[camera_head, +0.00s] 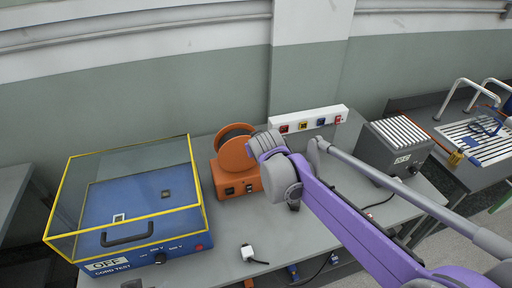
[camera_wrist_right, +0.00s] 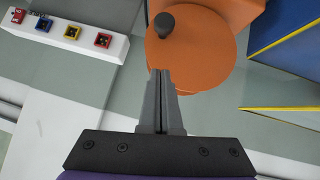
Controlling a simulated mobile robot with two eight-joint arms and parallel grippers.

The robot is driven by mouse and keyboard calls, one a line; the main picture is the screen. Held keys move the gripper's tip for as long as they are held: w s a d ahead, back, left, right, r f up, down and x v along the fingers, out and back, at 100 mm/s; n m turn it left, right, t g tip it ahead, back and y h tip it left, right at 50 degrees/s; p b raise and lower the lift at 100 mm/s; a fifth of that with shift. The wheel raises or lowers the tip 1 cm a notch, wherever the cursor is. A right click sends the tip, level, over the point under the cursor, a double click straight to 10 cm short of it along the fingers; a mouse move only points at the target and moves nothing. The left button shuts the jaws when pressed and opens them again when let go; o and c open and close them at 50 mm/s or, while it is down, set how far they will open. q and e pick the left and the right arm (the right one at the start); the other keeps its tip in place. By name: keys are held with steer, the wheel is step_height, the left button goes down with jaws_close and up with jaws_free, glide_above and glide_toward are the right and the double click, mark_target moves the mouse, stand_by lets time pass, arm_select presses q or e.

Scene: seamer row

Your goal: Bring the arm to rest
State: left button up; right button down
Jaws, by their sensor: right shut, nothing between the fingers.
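My right arm, with its purple link (camera_head: 345,215), reaches in from the lower right of the head view. Its grey wrist (camera_head: 284,180) is over the bench, in front of and beside the orange machine (camera_head: 238,178). The fingers cannot be made out in the head view. In the wrist view my right gripper (camera_wrist_right: 161,75) is shut with its two fingers together and nothing between them. The fingertips overlap the lower edge of the orange disc (camera_wrist_right: 190,55) in the picture; whether they touch it I cannot tell. My left gripper is in neither view.
A blue test box (camera_head: 140,215) with a yellow-edged clear cover stands left. A white socket strip (camera_head: 308,120) is at the back. A grey slotted-top box (camera_head: 397,148) stands right. A small white plug (camera_head: 247,252) lies on the front of the grey bench (camera_head: 222,265).

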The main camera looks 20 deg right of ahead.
steer(key=d+v, duration=0.1)
steer(key=v, duration=0.4)
steer(key=s+f+g, duration=0.1)
steer(key=s+f, duration=0.3)
steer(key=s, duration=0.5)
steer(key=s+f+m+g+y, duration=0.1)
steer(key=s+f, duration=0.4)
steer(key=s, duration=0.4)
steer(key=s+f+g, duration=0.2)
steer(key=s+f, duration=0.3)
steer(key=s, duration=0.4)
steer(key=shift+m, duration=0.3)
steer(key=shift+s+f, duration=0.1)
steer(key=shift+s, duration=0.05)
stand_by(0.9)
